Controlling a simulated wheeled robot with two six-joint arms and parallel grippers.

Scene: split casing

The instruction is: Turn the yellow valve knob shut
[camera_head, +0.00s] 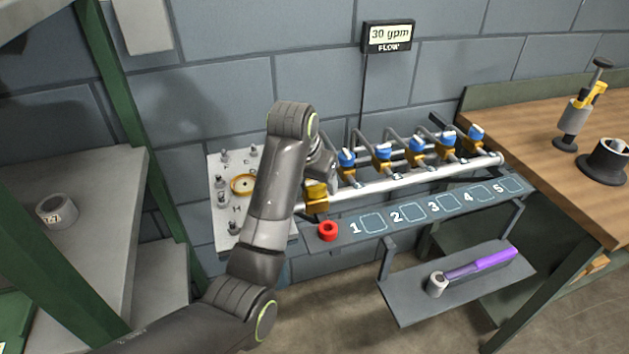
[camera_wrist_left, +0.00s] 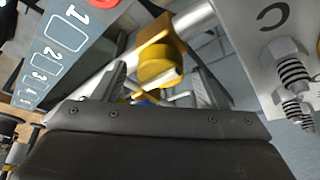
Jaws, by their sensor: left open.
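The yellow valve knob (camera_head: 316,189) sits at the left end of the silver pipe, partly hidden behind my left gripper (camera_head: 322,167) in the head view. In the left wrist view the knob (camera_wrist_left: 159,66) shows as a round yellow body with a pale bar on its face. My left gripper (camera_wrist_left: 160,80) is open there, with one finger seen on each side of the knob and nothing held. I cannot tell whether the fingertips touch it. My right gripper is not in view.
Several blue-topped valves (camera_head: 383,152) stand along the pipe (camera_head: 405,181). A bolted plate (camera_head: 221,165) is at the left. The flow display (camera_head: 388,36) reads 30 gpm.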

